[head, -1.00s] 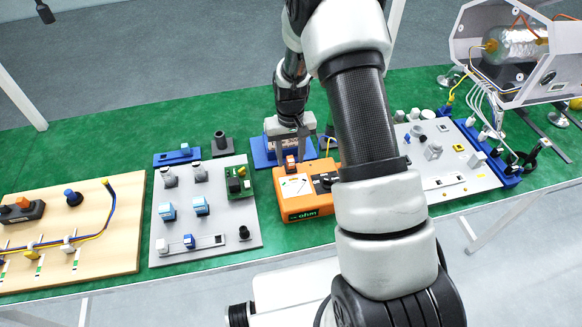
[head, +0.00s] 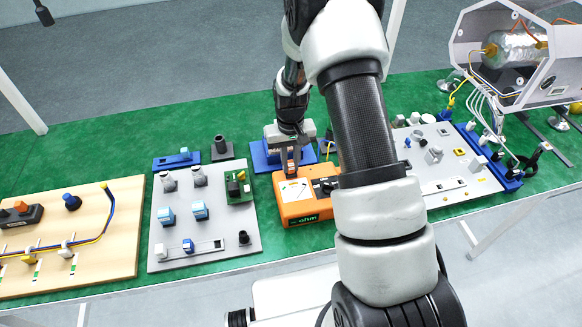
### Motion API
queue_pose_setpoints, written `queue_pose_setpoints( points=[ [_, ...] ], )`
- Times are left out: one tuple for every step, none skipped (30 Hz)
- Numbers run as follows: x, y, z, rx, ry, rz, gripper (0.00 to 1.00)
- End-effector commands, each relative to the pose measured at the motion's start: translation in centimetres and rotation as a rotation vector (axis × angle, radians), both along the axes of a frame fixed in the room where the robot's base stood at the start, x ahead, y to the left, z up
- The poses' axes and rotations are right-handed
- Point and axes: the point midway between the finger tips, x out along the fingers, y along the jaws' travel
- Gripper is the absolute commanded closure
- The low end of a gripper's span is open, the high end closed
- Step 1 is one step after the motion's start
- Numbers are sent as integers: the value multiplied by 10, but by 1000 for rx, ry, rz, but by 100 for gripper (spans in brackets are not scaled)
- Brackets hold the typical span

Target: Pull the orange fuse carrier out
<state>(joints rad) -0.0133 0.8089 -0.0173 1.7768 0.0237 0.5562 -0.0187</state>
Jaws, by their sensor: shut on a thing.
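A blue tray (head: 259,158) lies just behind the meter. A grey board (head: 215,258) with several small parts lies left, and a wooden board (head: 110,251) farther left. Another grey board (head: 474,189) lies to the right. My arm hides part of the table.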

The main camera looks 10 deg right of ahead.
Motion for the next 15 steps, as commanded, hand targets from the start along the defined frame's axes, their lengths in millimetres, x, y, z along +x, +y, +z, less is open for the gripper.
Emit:
queue_pose_setpoints(
  points=[
    [0,0,1,0,0,0,100],
    [0,0,2,0,0,0,100],
    [0,0,2,0,-1,0,100],
    [0,0,3,0,-1,0,100],
    [0,0,3,0,-1,0,100],
    [0,0,4,0,-1,0,100],
    [0,0,4,0,-1,0,100],
    [0,0,5,0,-1,0,100],
    [0,0,5,0,-1,0,100],
    [0,0,6,0,-1,0,100],
    [0,0,6,0,-1,0,100],
    [0,0,7,0,-1,0,100],
    [0,0,8,0,-1,0,100],
    [0,0,8,0,-1,0,100],
    [0,0,9,0,-1,0,100]
  ],
)
